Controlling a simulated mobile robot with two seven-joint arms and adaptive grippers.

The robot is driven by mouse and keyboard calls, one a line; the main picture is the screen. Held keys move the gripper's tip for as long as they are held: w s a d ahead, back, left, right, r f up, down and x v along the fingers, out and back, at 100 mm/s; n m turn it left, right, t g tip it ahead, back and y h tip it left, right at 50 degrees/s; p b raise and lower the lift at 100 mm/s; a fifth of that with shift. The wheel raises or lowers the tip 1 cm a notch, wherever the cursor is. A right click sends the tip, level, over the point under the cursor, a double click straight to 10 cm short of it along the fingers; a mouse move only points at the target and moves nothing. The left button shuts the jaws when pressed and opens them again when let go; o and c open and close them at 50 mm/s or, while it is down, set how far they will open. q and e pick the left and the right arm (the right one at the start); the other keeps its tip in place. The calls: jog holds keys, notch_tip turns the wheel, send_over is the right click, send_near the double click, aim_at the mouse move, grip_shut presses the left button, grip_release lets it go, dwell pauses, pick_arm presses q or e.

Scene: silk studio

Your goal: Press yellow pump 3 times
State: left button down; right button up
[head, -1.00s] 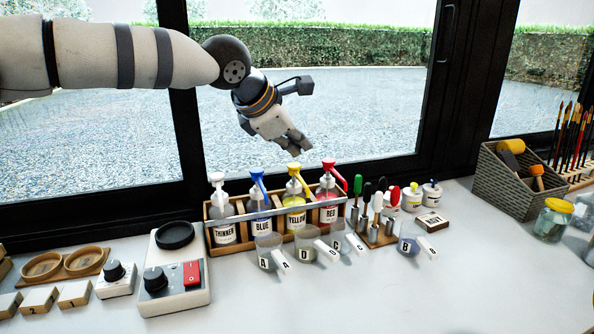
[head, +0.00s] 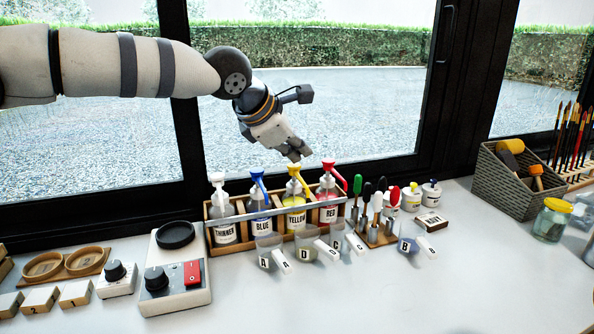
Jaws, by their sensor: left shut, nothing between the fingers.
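The yellow pump bottle (head: 295,201) stands upright in a wooden rack (head: 219,249), between the blue pump bottle (head: 260,206) and the red pump bottle (head: 328,200). Its yellow pump head (head: 294,169) is at the top. My left gripper (head: 296,156) is shut and empty, pointing down. Its fingertips are right above the yellow pump head, very close to it; I cannot tell whether they touch. My right gripper is not in view.
A white thinner pump bottle (head: 222,212) stands at the rack's left end. Clear cups (head: 307,244) sit in front of the rack. Several coloured-handle tools (head: 377,207) stand to the right. A scale-like device (head: 174,290) with a red switch is at the left. The front table is clear.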

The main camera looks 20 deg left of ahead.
aim_at(296, 166)
pick_arm(q)
jog(key=shift+f, duration=0.8)
dwell(0.4)
jog(key=shift+r, duration=1.4)
notch_tip(296, 166, up, 6)
dwell(1.4)
